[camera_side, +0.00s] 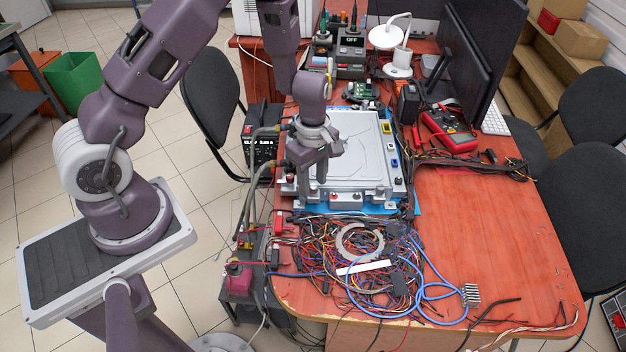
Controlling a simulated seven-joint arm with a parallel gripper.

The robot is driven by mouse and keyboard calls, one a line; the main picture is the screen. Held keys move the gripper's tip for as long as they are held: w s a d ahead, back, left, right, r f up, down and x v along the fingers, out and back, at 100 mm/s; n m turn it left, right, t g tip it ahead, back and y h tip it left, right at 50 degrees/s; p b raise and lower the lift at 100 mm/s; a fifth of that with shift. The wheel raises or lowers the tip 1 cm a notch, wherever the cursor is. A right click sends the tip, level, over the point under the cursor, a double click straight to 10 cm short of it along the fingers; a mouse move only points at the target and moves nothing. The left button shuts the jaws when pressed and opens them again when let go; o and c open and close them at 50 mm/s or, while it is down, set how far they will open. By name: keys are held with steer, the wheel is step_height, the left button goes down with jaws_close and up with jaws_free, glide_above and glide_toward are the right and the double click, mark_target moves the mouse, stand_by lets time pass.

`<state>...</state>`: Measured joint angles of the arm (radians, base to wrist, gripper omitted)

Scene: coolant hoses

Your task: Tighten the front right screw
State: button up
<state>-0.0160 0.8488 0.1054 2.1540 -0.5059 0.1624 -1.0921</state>
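A silver-grey metal unit (357,147) with a ribbed, raised lid lies flat on a blue mat (416,203). Mounting tabs show along its front edge, and its front right corner (384,195) is in open view. I cannot make out single screws at this size. My gripper (314,178) points down over the left front part of the unit, left of that corner. Its fingers hide part of the unit's left side. I cannot tell whether they touch the unit, how far apart they are, or whether they hold anything.
Hoses with brass fittings (268,165) run at the unit's left side. A tangle of wires (350,255) lies in front, with a grey ring (360,242) on it. A red multimeter (449,132) and monitors stand behind right. The table's right part (490,230) is mostly clear.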

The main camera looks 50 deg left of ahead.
steer(key=shift+f, duration=0.2)
jaws_close()
